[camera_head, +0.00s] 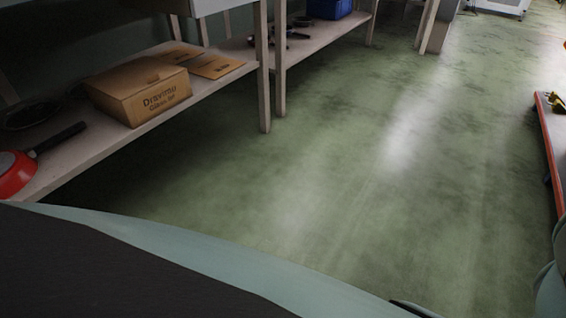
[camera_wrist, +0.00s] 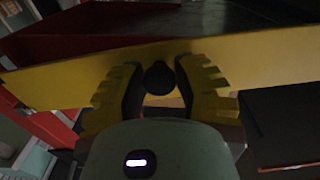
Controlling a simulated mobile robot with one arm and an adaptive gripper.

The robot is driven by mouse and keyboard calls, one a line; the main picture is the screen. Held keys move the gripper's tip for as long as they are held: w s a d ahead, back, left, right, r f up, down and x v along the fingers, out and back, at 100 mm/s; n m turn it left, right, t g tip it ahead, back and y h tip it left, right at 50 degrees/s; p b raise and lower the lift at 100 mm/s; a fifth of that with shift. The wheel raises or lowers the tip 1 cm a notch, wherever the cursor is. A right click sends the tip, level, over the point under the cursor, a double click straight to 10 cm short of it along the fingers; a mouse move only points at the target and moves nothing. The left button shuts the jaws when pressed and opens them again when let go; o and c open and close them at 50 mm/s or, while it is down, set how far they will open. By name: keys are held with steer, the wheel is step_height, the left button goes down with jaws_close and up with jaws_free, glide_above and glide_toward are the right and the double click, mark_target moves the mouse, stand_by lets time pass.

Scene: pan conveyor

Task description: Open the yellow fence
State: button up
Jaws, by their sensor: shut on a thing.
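The yellow fence (camera_wrist: 270,62) runs as a long flat bar across the wrist view, from the left edge to the right edge. A dark round knob (camera_wrist: 159,78) sits in front of the bar at the middle. My gripper (camera_wrist: 159,84) has its two yellow, ridged fingers on either side of the knob and is shut on it. The far side of the knob is hidden. The fence and my gripper do not show in the head view.
The green floor (camera_head: 330,150) is clear in the middle. A red-orange edge (camera_head: 549,150) stands at far right. Red structure (camera_wrist: 45,125) shows beneath the fence.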

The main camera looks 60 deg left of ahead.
jaws_close()
step_height(320, 180, up, 6)
steer(key=p, duration=0.6)
steer(key=shift+w+r+p, duration=0.1)
steer(key=shift+p, duration=0.2)
steer(key=shift+r, duration=0.1)
steer(key=shift+o, duration=0.6)
jaws_free()
steer(key=o, duration=0.4)
steer(key=shift+f, duration=0.2)
steer(key=shift+o, duration=0.2)
steer(key=shift+a, duration=0.2)
